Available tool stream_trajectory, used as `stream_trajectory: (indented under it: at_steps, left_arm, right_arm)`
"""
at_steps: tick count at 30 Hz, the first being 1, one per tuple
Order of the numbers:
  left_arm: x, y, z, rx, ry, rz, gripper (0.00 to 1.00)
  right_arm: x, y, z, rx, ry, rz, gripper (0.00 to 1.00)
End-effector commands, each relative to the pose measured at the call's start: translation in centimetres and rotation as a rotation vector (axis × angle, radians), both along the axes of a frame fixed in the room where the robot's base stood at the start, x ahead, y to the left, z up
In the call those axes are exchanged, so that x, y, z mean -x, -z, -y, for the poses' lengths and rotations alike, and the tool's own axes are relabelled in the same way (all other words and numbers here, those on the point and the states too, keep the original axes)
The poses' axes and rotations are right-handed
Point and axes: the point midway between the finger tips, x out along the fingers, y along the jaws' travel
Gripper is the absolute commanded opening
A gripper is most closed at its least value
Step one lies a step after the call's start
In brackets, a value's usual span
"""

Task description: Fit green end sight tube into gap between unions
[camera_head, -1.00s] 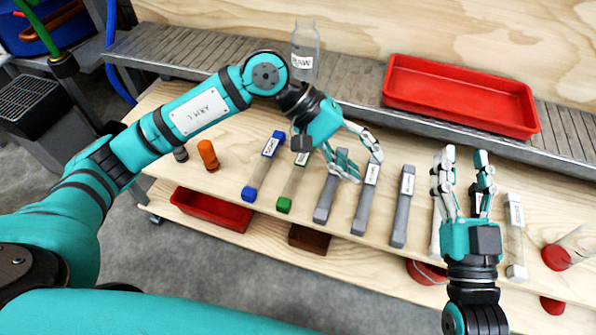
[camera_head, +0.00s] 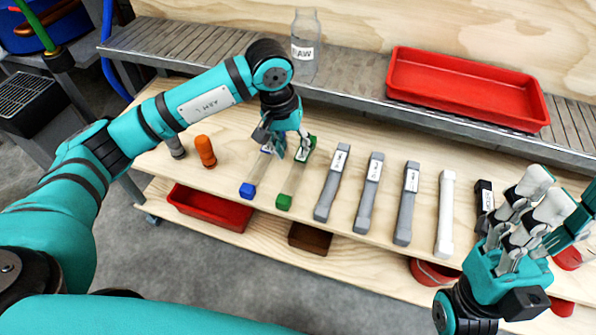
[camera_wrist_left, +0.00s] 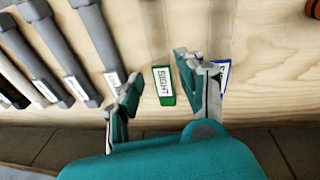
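The green end sight tube (camera_head: 292,184) lies on the wooden bench, clear in the middle with green ends. Its labelled green end (camera_wrist_left: 164,85) shows between my left fingers in the left wrist view. My left gripper (camera_head: 290,152) is open and empty above the far end of this tube, with its fingers apart. The blue end tube (camera_head: 255,178) lies just left of it. My right gripper (camera_head: 535,212) is open and empty at the right, fingers spread. I cannot make out the unions or the gap between them.
Several grey tubes (camera_head: 332,185) and a white tube (camera_head: 446,215) lie to the right. An orange bottle (camera_head: 206,152) stands left. A red tray (camera_head: 468,88) and a clear bottle (camera_head: 304,50) rest on the raised rear shelf. A red bin (camera_head: 210,207) sits below.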

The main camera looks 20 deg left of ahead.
Motion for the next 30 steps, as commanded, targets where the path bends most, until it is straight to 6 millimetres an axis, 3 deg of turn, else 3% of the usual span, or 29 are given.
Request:
stream_trajectory:
  at_steps: [3,11,19,27,30]
  left_arm:
    - [-0.2,1.8,0.2,0.002,-0.002,0.000,0.39]
    - [-0.3,3.2,0.4,0.002,0.000,0.000,0.39]
    - [-0.5,7.1,0.8,0.003,-0.001,-0.001,0.39]
    - [-0.7,7.4,0.8,0.001,0.000,0.002,0.39]
    - [-0.7,7.4,0.8,0.001,0.000,0.002,0.26]
  right_arm:
    - [-0.1,0.8,0.0,0.001,0.000,-0.003,0.40]
    - [-0.1,1.4,0.0,0.002,0.001,-0.005,0.40]
    - [-0.2,3.1,-0.1,0.004,0.001,-0.005,0.40]
    - [-0.3,2.6,-0.1,0.005,0.001,0.009,0.40]
    - [-0.2,2.6,-0.1,0.004,0.001,0.010,0.40]
